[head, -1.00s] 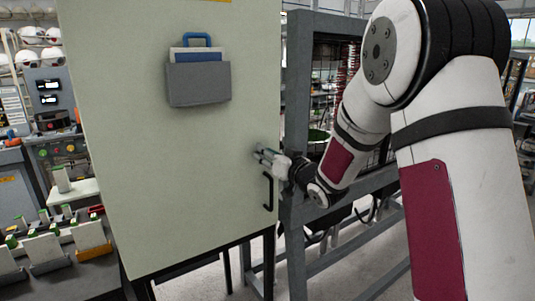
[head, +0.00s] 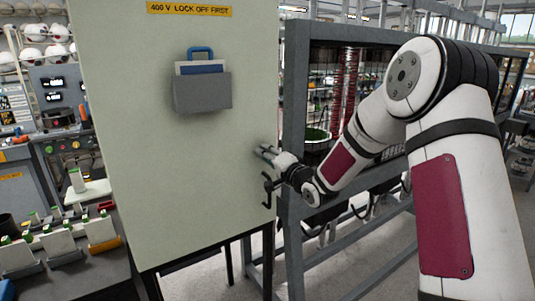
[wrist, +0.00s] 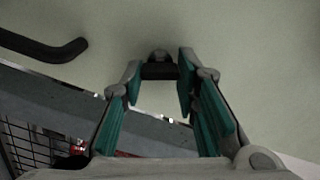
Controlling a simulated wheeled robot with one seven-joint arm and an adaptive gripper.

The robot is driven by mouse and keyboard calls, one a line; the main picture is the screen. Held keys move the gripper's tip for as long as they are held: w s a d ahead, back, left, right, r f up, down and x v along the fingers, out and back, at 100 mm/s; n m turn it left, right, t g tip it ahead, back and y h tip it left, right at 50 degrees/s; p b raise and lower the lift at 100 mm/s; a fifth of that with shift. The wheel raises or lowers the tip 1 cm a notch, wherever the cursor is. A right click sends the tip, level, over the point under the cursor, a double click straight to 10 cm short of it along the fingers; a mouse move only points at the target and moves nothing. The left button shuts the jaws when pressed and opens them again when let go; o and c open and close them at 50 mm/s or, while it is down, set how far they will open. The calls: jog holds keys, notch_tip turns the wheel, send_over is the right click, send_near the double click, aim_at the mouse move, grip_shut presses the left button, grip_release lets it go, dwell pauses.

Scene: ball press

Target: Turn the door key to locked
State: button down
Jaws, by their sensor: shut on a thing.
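The pale cabinet door (head: 180,170) fills the left-centre of the head view. My gripper (head: 265,152) is at its right edge, just above the black door handle (head: 267,190). In the wrist view my gripper (wrist: 160,76) has its green-padded fingers closed around a small dark door key (wrist: 159,71), which sits in a round grey lock (wrist: 158,55) on the door. The key's bar lies crosswise between the fingertips. The head view is too coarse to show the key, and I cannot tell its exact turn angle.
The black handle (wrist: 45,47) is at the upper left in the wrist view, apart from my fingers. A grey metal frame (head: 296,130) stands just right of the door. A grey document holder (head: 202,92) hangs on the door, below a yellow warning label (head: 190,9).

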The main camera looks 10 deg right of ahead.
jog(key=m+p, duration=0.2)
jog(key=m, duration=0.2)
jog(key=shift+d+m, duration=0.1)
jog(key=shift+m, duration=0.2)
jog(key=shift+f, duration=0.1)
dwell(0.4)
jog(key=c, duration=1.2)
grip_release()
jog(key=shift+c, duration=0.2)
jog(key=v, duration=1.2)
